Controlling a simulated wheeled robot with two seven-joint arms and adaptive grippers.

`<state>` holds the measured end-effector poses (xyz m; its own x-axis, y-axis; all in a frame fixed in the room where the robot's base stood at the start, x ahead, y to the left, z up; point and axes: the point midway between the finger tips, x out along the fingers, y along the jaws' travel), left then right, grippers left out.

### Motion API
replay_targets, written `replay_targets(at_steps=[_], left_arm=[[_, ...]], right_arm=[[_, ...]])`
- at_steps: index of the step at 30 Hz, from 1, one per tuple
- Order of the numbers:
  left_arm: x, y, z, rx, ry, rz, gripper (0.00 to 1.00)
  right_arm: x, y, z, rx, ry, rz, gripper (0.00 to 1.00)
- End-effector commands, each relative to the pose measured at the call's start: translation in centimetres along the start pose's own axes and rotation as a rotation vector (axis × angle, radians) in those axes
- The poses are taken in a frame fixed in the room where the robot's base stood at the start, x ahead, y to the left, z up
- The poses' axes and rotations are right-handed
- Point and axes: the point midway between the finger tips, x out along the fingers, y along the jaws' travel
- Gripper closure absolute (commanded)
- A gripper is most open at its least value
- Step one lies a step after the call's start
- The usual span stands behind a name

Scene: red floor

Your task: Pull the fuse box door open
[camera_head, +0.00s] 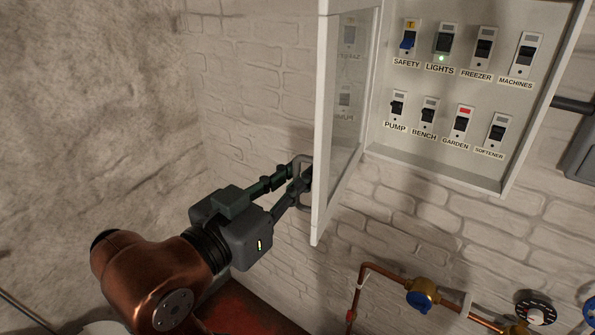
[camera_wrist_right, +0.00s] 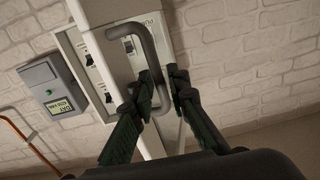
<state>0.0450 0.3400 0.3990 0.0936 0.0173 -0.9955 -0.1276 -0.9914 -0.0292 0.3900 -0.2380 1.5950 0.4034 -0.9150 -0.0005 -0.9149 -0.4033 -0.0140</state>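The fuse box door (camera_head: 345,110) stands swung well out from the white fuse box (camera_head: 480,165), with the switches inside exposed. The door has a glass pane in a white frame. Its grey bent handle (camera_head: 302,162) is at the lower free edge and also shows in the right wrist view (camera_wrist_right: 137,30). My right gripper (camera_head: 297,184) is at the handle, one finger on each side of the bar. The fingers look closed on it, though the contact is partly hidden. In the right wrist view the fingertips (camera_wrist_right: 162,82) flank the handle's lower leg. My left gripper is out of view.
A grey box (camera_head: 580,150) is at the right edge. The rough wall at left is bare.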

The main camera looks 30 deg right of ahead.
Motion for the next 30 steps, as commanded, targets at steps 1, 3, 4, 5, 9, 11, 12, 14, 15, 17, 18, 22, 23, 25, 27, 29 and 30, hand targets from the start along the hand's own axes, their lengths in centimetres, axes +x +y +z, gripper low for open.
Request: replay_targets(at_steps=[1,3,4,5,9,11,12,14,15,17,18,22,23,25,27,29,30], left_arm=[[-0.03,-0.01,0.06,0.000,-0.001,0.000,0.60],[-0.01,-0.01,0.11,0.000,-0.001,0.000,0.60],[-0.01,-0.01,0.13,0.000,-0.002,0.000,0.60],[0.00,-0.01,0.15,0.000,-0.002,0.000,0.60],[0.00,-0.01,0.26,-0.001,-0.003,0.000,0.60],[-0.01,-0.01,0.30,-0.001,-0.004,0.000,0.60],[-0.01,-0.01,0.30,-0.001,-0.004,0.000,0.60],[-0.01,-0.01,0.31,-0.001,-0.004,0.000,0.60],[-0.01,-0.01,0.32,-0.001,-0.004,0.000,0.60],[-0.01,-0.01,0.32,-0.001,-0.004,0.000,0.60],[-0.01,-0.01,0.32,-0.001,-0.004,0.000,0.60],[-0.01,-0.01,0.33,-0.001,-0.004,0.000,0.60],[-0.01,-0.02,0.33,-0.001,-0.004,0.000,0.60],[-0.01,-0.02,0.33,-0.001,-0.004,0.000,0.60],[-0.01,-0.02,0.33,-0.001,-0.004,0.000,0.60],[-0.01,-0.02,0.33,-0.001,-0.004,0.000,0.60],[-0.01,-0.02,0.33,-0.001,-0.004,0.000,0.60]], right_arm=[[0.10,0.00,-0.01,0.000,0.000,0.000,0.85],[0.13,0.00,0.00,0.000,0.001,0.000,0.85],[0.13,0.00,0.01,0.000,0.001,0.000,0.85],[0.12,0.00,0.01,0.000,0.001,0.000,0.85],[0.11,0.00,0.01,-0.001,0.001,0.000,0.89],[0.11,-0.01,0.01,-0.001,0.001,0.000,0.93],[0.11,-0.01,0.01,-0.001,0.001,0.000,0.96],[0.11,-0.01,0.01,-0.001,0.001,0.001,1.00],[0.11,0.00,0.01,-0.001,0.001,0.001,1.00],[0.10,-0.01,0.01,-0.001,0.001,0.001,1.00],[0.10,0.00,0.01,-0.001,0.001,0.001,1.00],[0.10,0.00,0.01,-0.001,0.001,0.001,1.00],[0.10,-0.01,0.01,-0.001,0.001,0.001,1.00],[0.10,-0.01,0.01,-0.001,0.001,0.001,1.00],[0.09,-0.01,0.01,-0.001,0.001,0.001,1.00],[0.09,-0.01,0.01,-0.001,0.001,0.000,1.00],[0.09,-0.01,0.01,-0.001,0.001,0.000,1.00]])
